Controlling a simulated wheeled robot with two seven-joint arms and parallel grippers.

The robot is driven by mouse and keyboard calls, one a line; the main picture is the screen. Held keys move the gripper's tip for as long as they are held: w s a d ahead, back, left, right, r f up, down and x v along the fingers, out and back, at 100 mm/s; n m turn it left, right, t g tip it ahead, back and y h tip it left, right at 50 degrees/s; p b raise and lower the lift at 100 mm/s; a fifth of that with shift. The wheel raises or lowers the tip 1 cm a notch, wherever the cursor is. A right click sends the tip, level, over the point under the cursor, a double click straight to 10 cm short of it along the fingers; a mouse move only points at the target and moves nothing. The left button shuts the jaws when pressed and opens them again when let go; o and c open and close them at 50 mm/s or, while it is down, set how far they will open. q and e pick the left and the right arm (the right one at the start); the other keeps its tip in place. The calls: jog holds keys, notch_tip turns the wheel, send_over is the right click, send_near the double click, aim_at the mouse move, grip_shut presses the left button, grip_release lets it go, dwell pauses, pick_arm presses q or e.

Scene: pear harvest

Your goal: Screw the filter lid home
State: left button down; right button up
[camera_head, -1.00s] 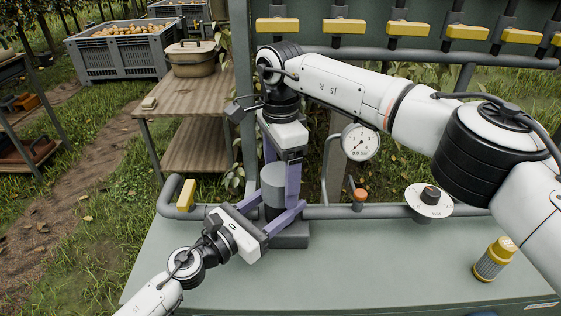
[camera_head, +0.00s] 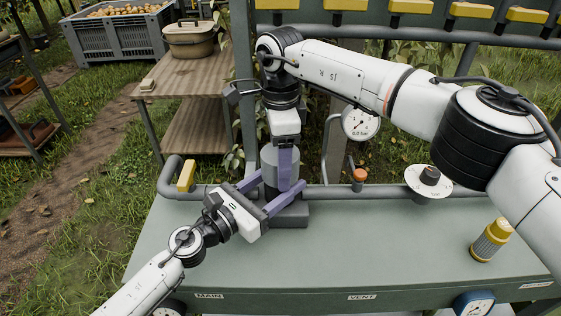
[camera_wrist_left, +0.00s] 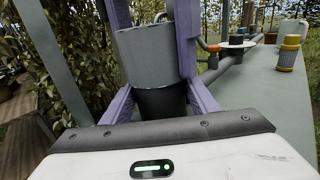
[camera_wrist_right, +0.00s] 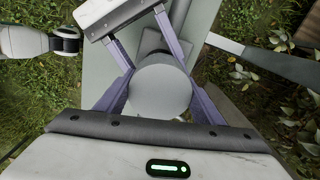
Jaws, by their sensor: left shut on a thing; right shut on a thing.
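The grey filter lid (camera_head: 268,168) is an upright cylinder on top of the dark filter body (camera_wrist_left: 160,103). In the left wrist view the lid (camera_wrist_left: 145,55) meets the body with no clear gap; the thread is hidden. My right gripper (camera_head: 282,170) comes down from above, shut on the lid, its purple fingers on opposite sides. The right wrist view shows the lid's round top (camera_wrist_right: 160,92) between them. My left gripper (camera_head: 268,193) reaches in from the left at a lower level, shut around the filter body, which is mostly hidden in the head view.
A pipe (camera_head: 330,192) runs along the bench's back edge. A pressure gauge (camera_head: 360,122), an orange knob (camera_head: 359,175) and a white dial (camera_head: 428,181) stand to the right. A yellow-capped filter cartridge (camera_head: 491,240) is on the right of the bench (camera_head: 380,245). The front middle is clear.

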pick_arm(q)
jog(key=shift+a, duration=0.1)
pick_arm(e)
jog(key=m, duration=0.6)
jog(key=shift+m, duration=0.3)
jog(key=m, duration=0.6)
jog(key=o, duration=1.1)
jog(key=shift+o, duration=0.2)
jog(key=shift+r, duration=2.25)
jog(key=shift+c, duration=0.3)
